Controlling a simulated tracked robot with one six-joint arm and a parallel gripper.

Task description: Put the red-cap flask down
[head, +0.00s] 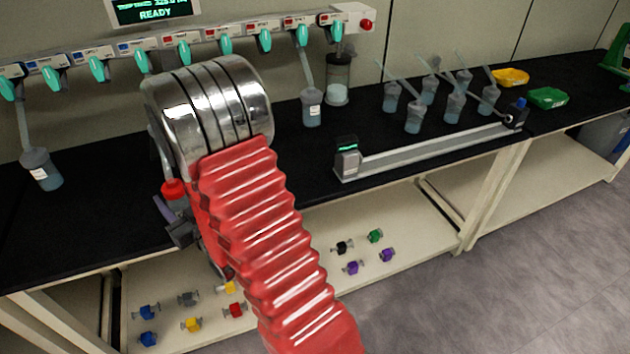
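My gripper (176,222) shows only in part, low and left of the silver end of my arm, in front of the bench's front edge. A red cap (173,189) shows just above its dark fingers, close beside my arm. The flask body under it is mostly hidden by my gripper and arm. I cannot tell whether the fingers close around it or whether it touches the bench. The black bench top (95,225) lies behind and to the left.
A flask (42,172) hangs at the left of the manifold, another (312,108) at the centre. Several flasks (414,115) stand at the right behind a grey rail (435,150). Yellow (511,77) and green (547,97) trays lie beyond. Small coloured clamps lie on the lower shelf (420,215).

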